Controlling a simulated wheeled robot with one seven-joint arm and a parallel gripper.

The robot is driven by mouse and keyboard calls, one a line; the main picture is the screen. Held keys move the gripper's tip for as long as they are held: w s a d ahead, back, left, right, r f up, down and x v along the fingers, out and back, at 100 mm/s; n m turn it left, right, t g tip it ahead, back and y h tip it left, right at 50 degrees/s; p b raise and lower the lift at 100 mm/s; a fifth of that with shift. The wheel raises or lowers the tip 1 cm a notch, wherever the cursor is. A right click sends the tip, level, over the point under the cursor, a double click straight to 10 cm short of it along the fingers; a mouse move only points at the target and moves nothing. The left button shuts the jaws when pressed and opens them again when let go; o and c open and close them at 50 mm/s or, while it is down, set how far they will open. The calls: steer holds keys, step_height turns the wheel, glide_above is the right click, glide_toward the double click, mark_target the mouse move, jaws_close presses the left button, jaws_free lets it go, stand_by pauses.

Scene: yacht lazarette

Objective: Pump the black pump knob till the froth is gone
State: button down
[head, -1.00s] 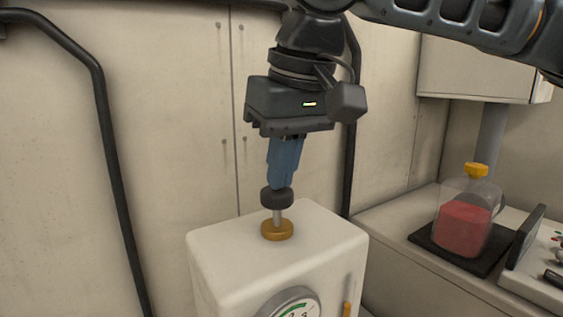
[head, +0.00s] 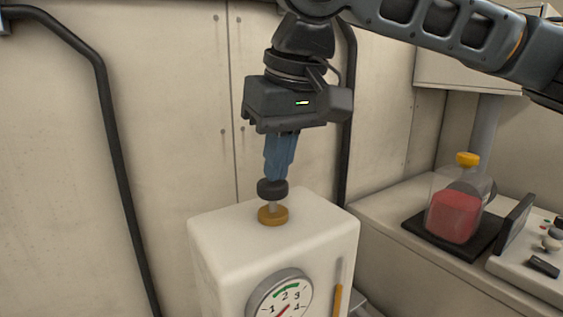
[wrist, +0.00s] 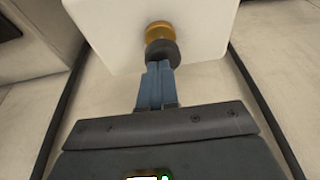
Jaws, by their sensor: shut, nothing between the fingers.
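The black pump knob (head: 272,188) stands upright on a short metal shaft above a brass collar (head: 273,216), on top of a white box-shaped pump housing (head: 215,243). A little bare shaft shows between knob and collar. My gripper (head: 273,179) points down with its blue fingers shut and empty, tips at the top of the knob and seemingly touching it. The wrist view also shows the fingertips (wrist: 158,66) at the knob (wrist: 162,52). A clear bottle (head: 462,187) with a yellow cap holds red liquid at the right. I cannot make out froth in it.
A dial gauge (head: 281,299) and an amber-filled tube (head: 338,301) are on the housing's front. The bottle stands on a black pad (head: 412,226) on the right bench, beside a control panel (head: 518,266). Black pipes (head: 112,150) run along the wall.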

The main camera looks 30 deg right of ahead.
steer(key=v, duration=1.1)
steer(key=shift+w+r, duration=0.15)
steer(key=shift+r, duration=0.15)
